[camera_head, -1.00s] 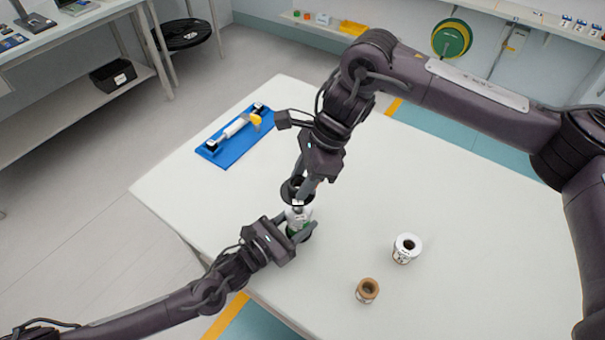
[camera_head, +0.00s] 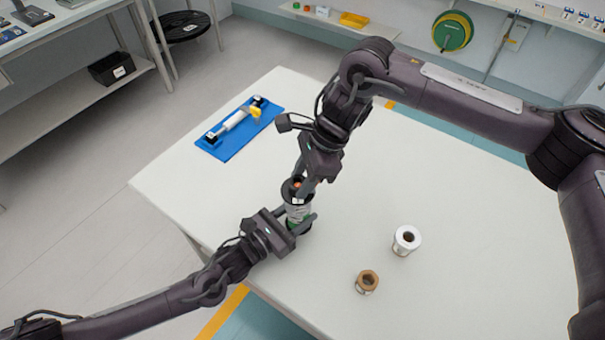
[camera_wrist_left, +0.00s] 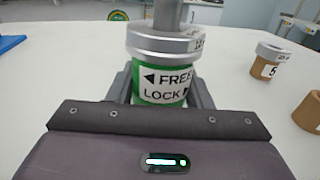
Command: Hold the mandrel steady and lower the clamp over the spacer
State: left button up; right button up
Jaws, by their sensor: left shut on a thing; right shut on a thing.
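The mandrel (camera_head: 297,213) stands upright near the table's front left edge. Its green base with a FREE/LOCK label shows in the left wrist view (camera_wrist_left: 165,88), with a silver collar and a grey shaft above it. My left gripper (camera_head: 298,224) is shut around the green base. My right gripper (camera_head: 302,188) is shut on the black clamp (camera_head: 291,193), held around the mandrel's upper part. An orange spot shows at the clamp's centre. The spacer cannot be told apart clearly here. The left wrist view cuts off the upper shaft and the clamp.
A blue board (camera_head: 226,150) with a roller lies at the back left. The table (camera_head: 480,240) is otherwise clear.

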jog(key=shift+f, duration=1.8)
jog(key=o, duration=1.1)
jog(key=shift+o, duration=0.2)
jog(key=v, duration=1.2)
jog(key=shift+a, duration=0.1)
pick_arm(q)
jog(key=o, duration=1.2)
